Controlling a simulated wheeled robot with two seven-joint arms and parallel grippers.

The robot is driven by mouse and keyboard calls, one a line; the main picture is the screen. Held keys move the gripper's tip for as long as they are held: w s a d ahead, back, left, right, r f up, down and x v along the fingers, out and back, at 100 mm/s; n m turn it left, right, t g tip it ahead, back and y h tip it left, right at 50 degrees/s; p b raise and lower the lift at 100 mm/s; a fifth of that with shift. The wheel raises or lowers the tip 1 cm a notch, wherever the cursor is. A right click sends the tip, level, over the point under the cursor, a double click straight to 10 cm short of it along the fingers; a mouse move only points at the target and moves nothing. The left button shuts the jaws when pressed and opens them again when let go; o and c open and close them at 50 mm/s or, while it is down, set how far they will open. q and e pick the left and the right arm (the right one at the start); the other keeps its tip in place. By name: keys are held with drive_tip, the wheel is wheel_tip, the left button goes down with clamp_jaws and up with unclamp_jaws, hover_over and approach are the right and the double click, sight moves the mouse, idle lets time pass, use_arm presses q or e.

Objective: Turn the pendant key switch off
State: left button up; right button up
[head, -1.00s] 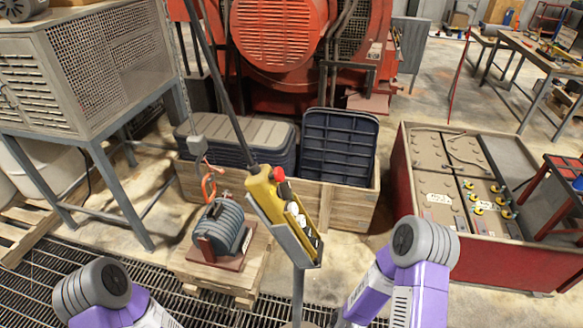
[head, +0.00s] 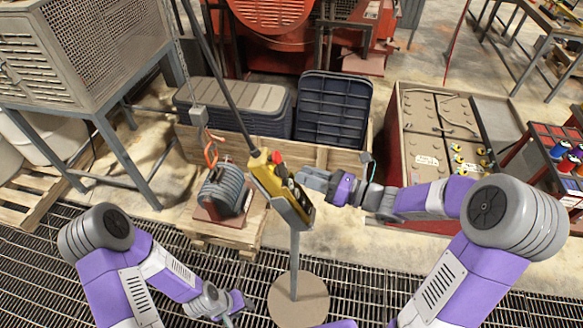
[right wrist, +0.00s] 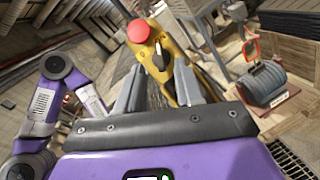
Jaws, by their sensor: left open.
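The yellow pendant (head: 262,174) hangs tilted on a dark cable and rests in a grey holder on a post. Its red button (head: 277,158) is near the top; it also shows in the right wrist view (right wrist: 138,31). Below it there is a black knob with a white mark (right wrist: 158,48), which looks like the key switch. My right gripper (head: 308,178) is at the pendant's right side. In the right wrist view its fingers (right wrist: 158,72) are apart, with the pendant's face ahead between them; contact cannot be told. My left gripper (head: 234,304) is low, left of the post, open and empty.
The post stands on a round base (head: 299,300) on floor grating. Behind are a wooden crate (head: 335,157) with dark bins and a grey motor (head: 222,188) on a pallet, with an orange hook above. A red crate (head: 395,140) stands to the right.

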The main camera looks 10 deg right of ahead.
sight(282, 170)
drive_tip(key=x, duration=0.5)
drive_tip(key=shift+s, duration=0.1)
clamp_jaws()
